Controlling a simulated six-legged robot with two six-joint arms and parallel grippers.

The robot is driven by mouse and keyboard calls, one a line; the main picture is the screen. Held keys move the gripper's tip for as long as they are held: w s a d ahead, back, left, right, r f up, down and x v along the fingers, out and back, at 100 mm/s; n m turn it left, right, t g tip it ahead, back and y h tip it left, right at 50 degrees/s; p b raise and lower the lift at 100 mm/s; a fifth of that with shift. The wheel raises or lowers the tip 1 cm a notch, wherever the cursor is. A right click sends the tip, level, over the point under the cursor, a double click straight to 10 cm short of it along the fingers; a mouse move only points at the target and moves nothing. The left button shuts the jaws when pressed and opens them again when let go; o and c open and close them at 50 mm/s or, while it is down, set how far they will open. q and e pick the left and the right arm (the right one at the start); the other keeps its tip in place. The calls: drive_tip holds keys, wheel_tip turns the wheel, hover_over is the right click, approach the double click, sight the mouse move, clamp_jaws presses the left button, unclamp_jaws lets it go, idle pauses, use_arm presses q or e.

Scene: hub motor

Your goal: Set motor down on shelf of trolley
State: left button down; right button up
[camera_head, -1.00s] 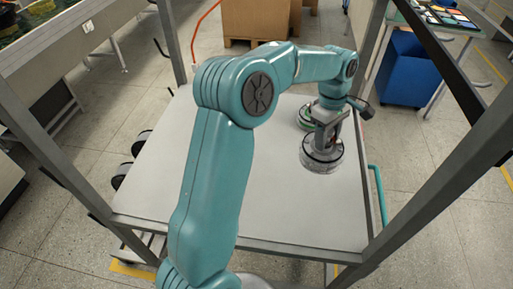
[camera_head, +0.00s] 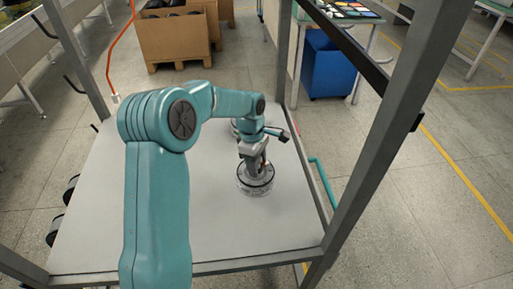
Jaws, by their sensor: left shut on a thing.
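The hub motor (camera_head: 255,184), a round grey and clear disc with a dark ring, is at the shelf surface on the right half of the trolley shelf (camera_head: 90,225). My left gripper (camera_head: 254,164) points down from above and is shut on the motor's top. The motor looks level and close against the shelf; I cannot tell whether its full weight rests there. My teal left arm hides part of the shelf. My right gripper is not in view.
Another round thing is mostly hidden behind my arm's wrist, beyond the motor. Grey trolley posts (camera_head: 385,140) rise at the shelf's corners. A cardboard box (camera_head: 175,38) and a blue bin (camera_head: 328,70) stand on the floor behind. The shelf's front right is clear.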

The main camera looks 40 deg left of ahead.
use_arm(q)
drive_tip(key=f, duration=0.7)
drive_tip(key=shift+w+a+f, duration=0.1)
drive_tip(key=shift+w+f, duration=0.1)
drive_tip(key=shift+f, duration=0.1)
drive_tip(key=shift+s+r, duration=0.1)
drive_tip(key=shift+c, duration=2.4)
unclamp_jaws()
drive_tip(key=shift+f, duration=0.2)
drive_tip(key=shift+r, duration=0.3)
drive_tip(key=r, duration=0.7)
drive_tip(key=a+r, duration=0.1)
drive_tip(key=r, duration=0.3)
drive_tip(key=shift+s+a+r, duration=0.1)
drive_tip(key=shift+s+r, duration=0.15)
drive_tip(key=shift+r, duration=0.05)
